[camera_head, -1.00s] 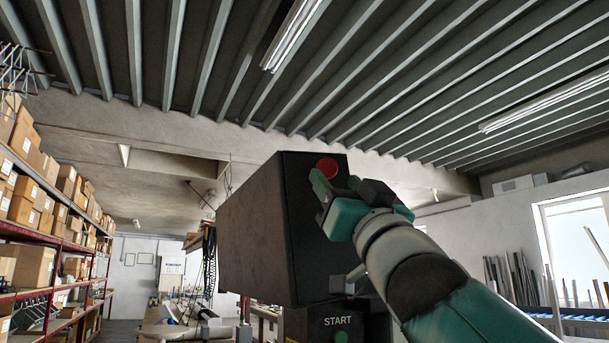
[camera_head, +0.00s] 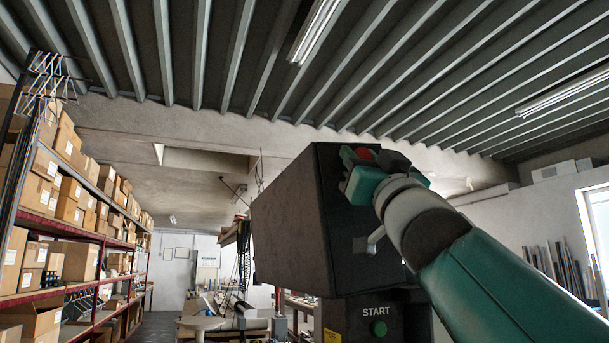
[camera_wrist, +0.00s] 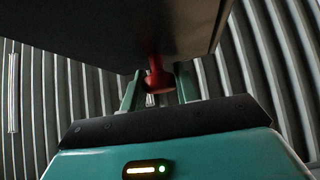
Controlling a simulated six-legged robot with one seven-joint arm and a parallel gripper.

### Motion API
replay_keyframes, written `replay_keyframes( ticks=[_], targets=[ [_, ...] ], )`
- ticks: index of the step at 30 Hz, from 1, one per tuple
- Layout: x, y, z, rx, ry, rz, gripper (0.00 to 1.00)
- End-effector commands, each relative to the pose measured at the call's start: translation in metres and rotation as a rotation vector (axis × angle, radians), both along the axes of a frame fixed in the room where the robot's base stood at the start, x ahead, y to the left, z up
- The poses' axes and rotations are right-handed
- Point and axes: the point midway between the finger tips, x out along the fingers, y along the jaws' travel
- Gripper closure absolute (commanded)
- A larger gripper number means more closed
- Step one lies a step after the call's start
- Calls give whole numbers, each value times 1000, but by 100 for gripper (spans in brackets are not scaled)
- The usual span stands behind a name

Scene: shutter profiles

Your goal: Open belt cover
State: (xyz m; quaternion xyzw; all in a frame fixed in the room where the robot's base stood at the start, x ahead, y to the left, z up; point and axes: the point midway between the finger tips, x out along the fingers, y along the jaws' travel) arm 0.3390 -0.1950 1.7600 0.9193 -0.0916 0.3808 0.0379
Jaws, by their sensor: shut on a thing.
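The belt cover is a large dark box (camera_head: 290,215) in the middle of the head view, above a dark machine body with a green START button (camera_head: 378,328). A red knob (camera_head: 365,154) sticks out near the top of its front face, partly hidden by my fingers. My gripper (camera_head: 368,160) is at this knob. In the wrist view, the red knob (camera_wrist: 157,78) stands between the two fingers of my gripper (camera_wrist: 158,92), which are shut on it. The dark cover face (camera_wrist: 140,30) fills the top of that view.
Shelves with cardboard boxes (camera_head: 70,200) line the left side. A bench with clutter (camera_head: 225,322) stands behind, left of the machine. Long bars (camera_head: 560,260) lean at the right wall.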

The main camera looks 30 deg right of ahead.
Motion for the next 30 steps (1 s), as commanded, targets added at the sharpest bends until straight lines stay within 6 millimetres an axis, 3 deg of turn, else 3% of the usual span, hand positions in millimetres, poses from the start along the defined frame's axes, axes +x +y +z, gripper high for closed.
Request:
replay_keyframes(
  ticks=[5,15,26,27,30],
  targets=[
    [-1,-6,3,29,-7,1,100],
    [-12,-57,18,270,-55,0,100],
    [-13,-62,19,293,-59,-1,100],
    [-13,-62,19,292,-59,-2,62],
    [-13,-61,19,291,-59,-1,48]
  ],
)
